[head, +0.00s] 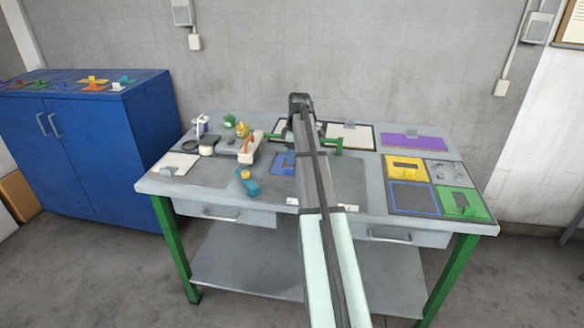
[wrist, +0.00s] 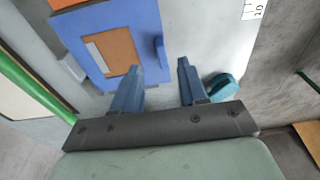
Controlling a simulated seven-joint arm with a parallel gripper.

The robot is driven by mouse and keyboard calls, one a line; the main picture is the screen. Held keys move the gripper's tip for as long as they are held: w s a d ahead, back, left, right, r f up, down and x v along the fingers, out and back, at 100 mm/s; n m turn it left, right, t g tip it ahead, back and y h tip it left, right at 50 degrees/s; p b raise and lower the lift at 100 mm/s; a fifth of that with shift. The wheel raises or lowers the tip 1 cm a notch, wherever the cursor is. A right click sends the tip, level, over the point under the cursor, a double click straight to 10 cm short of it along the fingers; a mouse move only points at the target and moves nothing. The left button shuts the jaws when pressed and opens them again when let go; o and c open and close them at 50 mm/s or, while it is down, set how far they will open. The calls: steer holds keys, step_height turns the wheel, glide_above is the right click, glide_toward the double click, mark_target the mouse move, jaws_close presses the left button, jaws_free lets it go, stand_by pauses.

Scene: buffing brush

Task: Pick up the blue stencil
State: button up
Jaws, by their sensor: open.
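The blue stencil (wrist: 72,27) is a flat blue plate in the wrist view, with a brown-orange area and a pale strip in its middle. A small upright blue handle (wrist: 160,51) stands near its right edge. My gripper (wrist: 158,72) is open, with two blue-grey fingers. The handle appears between the fingertips in the picture, a little beyond them; nothing is held. In the head view the stencil (head: 279,165) lies on the table left of my arm, which hides part of it and most of my gripper.
A teal tool (wrist: 222,84) is near the right finger; it also shows in the head view (head: 249,186). A white-and-orange block (head: 250,148) stands left of the stencil. Yellow (head: 393,177), green (head: 476,212) and purple (head: 400,146) plates lie at the table's right.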

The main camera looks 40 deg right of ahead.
mark_target(276, 170)
steer(key=shift+w+a+f, duration=0.1)
steer(key=shift+a+f, duration=0.1)
steer(key=shift+f, duration=1.1)
steer(key=shift+w+a+f, duration=0.1)
steer(key=shift+a+f, duration=0.1)
steer(key=shift+f, duration=1.05)
steer(key=shift+c, duration=0.4)
jaws_close()
